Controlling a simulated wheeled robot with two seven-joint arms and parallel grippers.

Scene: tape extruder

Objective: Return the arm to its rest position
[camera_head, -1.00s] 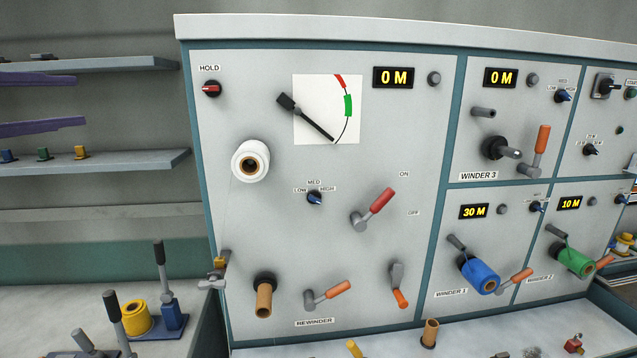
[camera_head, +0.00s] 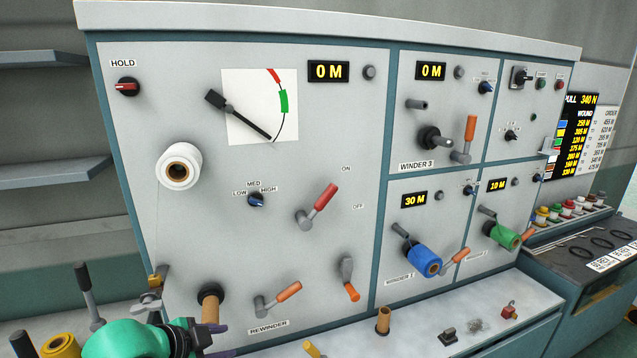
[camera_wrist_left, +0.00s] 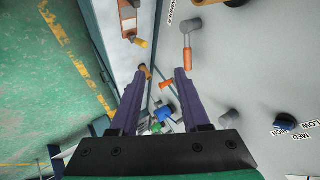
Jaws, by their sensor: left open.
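My left arm (camera_head: 125,340), teal with a dark wrist, comes in at the bottom left of the head view. My left gripper (camera_head: 222,341) has purple fingers, low in front of the rewinder panel, close to the brown core (camera_head: 210,305) in the picture. In the left wrist view, the gripper (camera_wrist_left: 163,72) is open, with its two purple fingers apart and nothing held between them. The gap to the panel cannot be told. My right gripper is not in view.
The machine panel (camera_head: 300,170) carries a white roll (camera_head: 180,166), a red-handled lever (camera_head: 318,205) and orange-handled levers. Blue (camera_head: 424,259) and green (camera_head: 502,234) rolls sit on the winders. A yellow roll (camera_head: 60,346) stands at lower left. Shelves (camera_head: 50,175) are behind.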

